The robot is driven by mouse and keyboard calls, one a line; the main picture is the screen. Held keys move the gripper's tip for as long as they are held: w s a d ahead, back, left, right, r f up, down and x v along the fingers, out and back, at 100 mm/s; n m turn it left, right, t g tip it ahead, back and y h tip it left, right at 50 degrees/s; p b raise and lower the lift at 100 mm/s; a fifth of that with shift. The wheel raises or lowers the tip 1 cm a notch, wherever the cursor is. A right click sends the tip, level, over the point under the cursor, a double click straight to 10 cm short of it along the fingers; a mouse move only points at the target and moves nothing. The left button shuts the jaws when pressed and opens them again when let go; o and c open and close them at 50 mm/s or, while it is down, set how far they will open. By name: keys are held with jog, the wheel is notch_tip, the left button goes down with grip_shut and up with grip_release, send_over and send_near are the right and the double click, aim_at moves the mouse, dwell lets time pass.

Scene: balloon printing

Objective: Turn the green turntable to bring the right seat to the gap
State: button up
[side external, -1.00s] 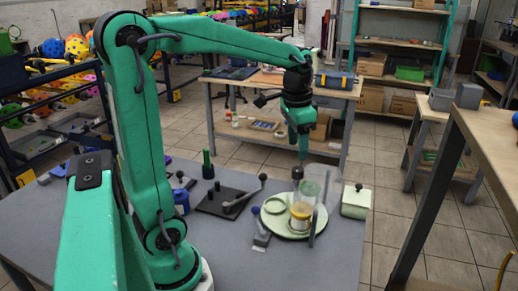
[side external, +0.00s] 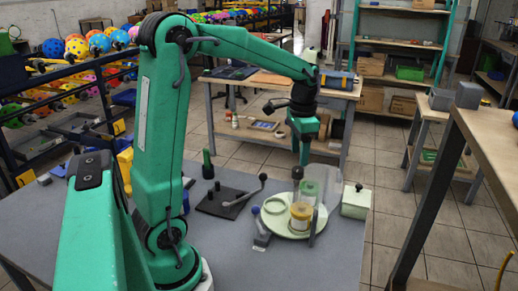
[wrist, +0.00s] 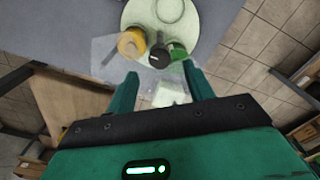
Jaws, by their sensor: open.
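The pale green turntable (side external: 272,225) is a round disc on the grey table; part of it shows at the top of the wrist view (wrist: 140,12). An empty ring-shaped seat (side external: 276,205) is on its left part. A yellow-and-white jar (side external: 300,216) stands toward its front; it shows yellow in the wrist view (wrist: 131,42). Which opening is the gap is unclear.
A grey piece with a blue knob (side external: 261,231) lies at the turntable's left edge. A pale box with a dark knob (side external: 356,203) stands at right. A dark plate with a lever (side external: 228,202) and a green-topped bottle (side external: 207,165) are left. The front table is clear.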

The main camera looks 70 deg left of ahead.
aim_at(298, 169)
jog(key=shift+f, duration=2.55)
grip_shut()
